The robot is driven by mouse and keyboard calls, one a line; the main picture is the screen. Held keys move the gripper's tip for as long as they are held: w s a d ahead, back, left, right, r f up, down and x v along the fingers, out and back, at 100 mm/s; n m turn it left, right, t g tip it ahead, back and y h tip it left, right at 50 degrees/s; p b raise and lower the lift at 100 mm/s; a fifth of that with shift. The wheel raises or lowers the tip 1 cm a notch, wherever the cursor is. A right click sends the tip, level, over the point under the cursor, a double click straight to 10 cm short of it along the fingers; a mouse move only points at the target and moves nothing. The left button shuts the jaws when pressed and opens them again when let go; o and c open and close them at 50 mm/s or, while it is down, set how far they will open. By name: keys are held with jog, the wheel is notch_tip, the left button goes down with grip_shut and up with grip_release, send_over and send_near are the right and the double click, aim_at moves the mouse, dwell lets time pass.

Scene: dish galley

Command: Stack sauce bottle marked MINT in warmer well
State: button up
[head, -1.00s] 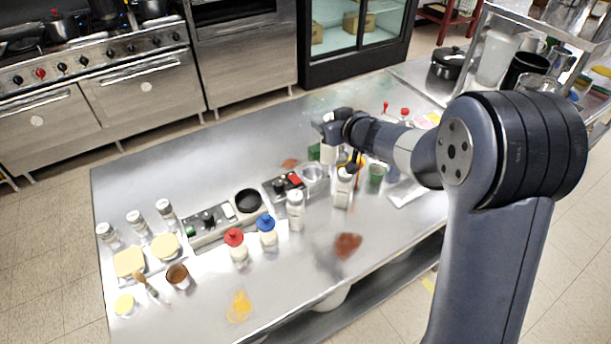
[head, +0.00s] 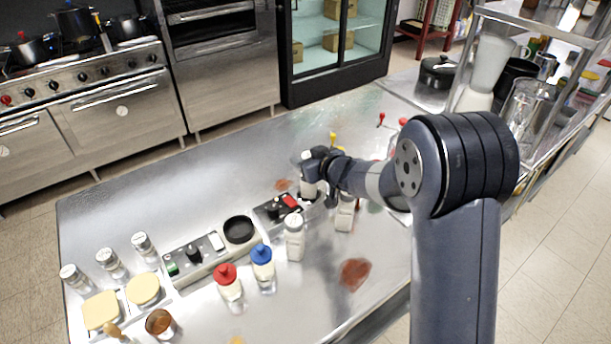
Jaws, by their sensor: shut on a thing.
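My gripper (head: 311,166) is shut on a pale bottle (head: 309,188), held roughly upright. The bottle is mostly hidden by my gripper, and no marking can be read on it. It is over or at the right end of the warmer unit with a red switch (head: 278,208); its steel well is largely hidden, so I cannot tell whether the bottle is inside. A second warmer unit (head: 193,256) to the left has a dark round well (head: 240,230). Two white bottles (head: 294,240) (head: 345,214) stand in front of the red-switch unit, their labels unreadable.
A red-capped bottle (head: 228,284) and a blue-capped bottle (head: 262,268) stand nearer the front. Several shakers (head: 112,264) and pale-topped containers (head: 101,311) are at left. A red-brown spill (head: 354,274) lies on the counter. The back left counter (head: 190,190) is clear.

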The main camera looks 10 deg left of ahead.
jog(key=shift+f, duration=1.85)
jog(key=shift+f+b, duration=0.35)
jog(key=shift+b, duration=0.1)
jog(key=o, duration=1.1)
jog(key=shift+r, duration=0.1)
jog(key=shift+r+p, duration=0.3)
jog(key=b+v, duration=0.1)
jog(key=v, duration=1.1)
